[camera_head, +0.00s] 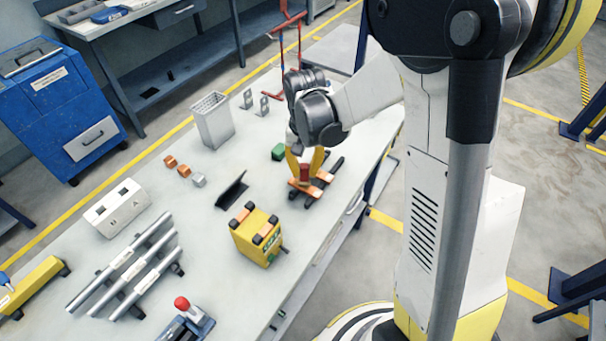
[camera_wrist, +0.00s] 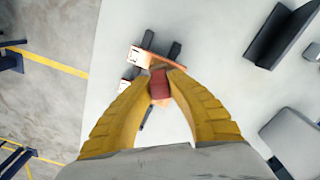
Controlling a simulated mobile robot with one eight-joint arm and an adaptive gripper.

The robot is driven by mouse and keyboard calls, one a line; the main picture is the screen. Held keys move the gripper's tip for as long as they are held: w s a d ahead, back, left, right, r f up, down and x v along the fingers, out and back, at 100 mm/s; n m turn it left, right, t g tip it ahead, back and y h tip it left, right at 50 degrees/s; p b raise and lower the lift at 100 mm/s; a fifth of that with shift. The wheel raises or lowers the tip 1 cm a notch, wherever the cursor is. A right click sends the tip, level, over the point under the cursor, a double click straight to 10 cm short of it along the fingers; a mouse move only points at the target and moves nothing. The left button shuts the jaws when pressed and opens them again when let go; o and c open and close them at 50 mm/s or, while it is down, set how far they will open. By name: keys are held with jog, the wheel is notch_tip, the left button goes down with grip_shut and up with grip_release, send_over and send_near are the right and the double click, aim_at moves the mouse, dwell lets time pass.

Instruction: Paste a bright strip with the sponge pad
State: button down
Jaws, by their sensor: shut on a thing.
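My gripper (camera_head: 305,166) points down near the right edge of the table. In the wrist view, its two yellow fingers (camera_wrist: 162,77) are closed on a small dark-red block (camera_wrist: 160,90), apparently the sponge pad; it also shows in the head view (camera_head: 304,173). The block is directly above or on a copper-coloured strip (camera_head: 323,175) lying across dark supports. I cannot tell whether they touch. In the wrist view, part of the strip (camera_wrist: 141,58) shows past the fingertips, and the fingers hide the rest.
A yellow box (camera_head: 257,243) with copper pieces on top, a black angled stand (camera_head: 232,190) and a green block (camera_head: 278,152) stand nearby. A metal bin (camera_head: 212,122), small copper blocks (camera_head: 184,171) and a rail rack (camera_head: 123,263) lie left. Bare table (camera_head: 200,230) separates them.

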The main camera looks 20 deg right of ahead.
jog(key=shift+w+d+r, duration=0.2)
jog(key=shift+w+d, duration=0.15)
jog(key=shift+d, duration=0.05)
jog(key=shift+w+d+r+p, duration=0.1)
jog(key=shift+d+r+p, duration=0.1)
jog(key=shift+r+p, duration=0.5)
jog(key=shift+s+a+r+p, duration=0.15)
jog(key=shift+r, duration=0.35)
jog(key=shift+s+a+r+p, duration=0.1)
jog(key=shift+r+p, duration=0.05)
jog(key=shift+r, duration=0.3)
jog(key=shift+w+d+r+p, duration=0.1)
jog(key=shift+w+r+p, duration=0.05)
jog(key=shift+r+p, duration=1.4)
jog(key=shift+r, duration=0.65)
